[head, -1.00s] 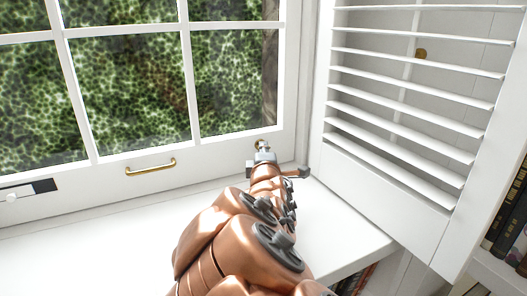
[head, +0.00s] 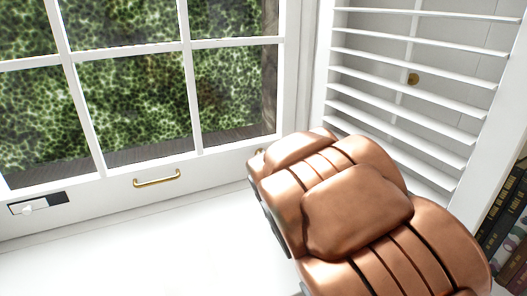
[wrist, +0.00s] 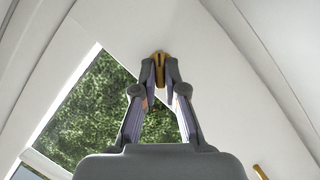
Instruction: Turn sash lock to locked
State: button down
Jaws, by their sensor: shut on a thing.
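The sash lock (wrist: 160,55) is a small brass piece on the white window frame, at the upper middle of the wrist view. My gripper (wrist: 160,68) is shut on it, with one grey fingertip on each side. In the head view only a bit of brass (head: 261,152) shows at the lower right corner of the window, beside my copper arm. My arm hides the gripper and most of the lock there. I cannot tell how far the lock is turned.
A brass pull handle (head: 157,178) is on the lower sash rail, with a black and white fitting (head: 38,204) to its left. A white louvred shutter (head: 415,100) stands close on the right, with books (head: 505,225) beyond. The white sill (head: 130,255) is clear.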

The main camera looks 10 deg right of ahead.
jog(key=m+g+y+p, duration=0.1)
jog(key=m+y+p, duration=0.1)
jog(key=m, duration=0.1)
jog(key=shift+d, duration=0.2)
jog(key=shift+d+m+g+y, duration=0.1)
jog(key=shift+m+g+y, duration=0.2)
jog(key=shift+m+y, duration=1.05)
jog(key=shift+m, duration=0.35)
jog(key=c, duration=1.2)
grip_release()
jog(key=shift+c, duration=0.2)
jog(key=shift+r+h, duration=0.15)
jog(key=shift+h, duration=0.1)
jog(key=v, duration=1.1)
jog(key=shift+s+r, duration=0.2)
jog(key=shift+s, duration=0.15)
jog(key=shift+d, duration=0.15)
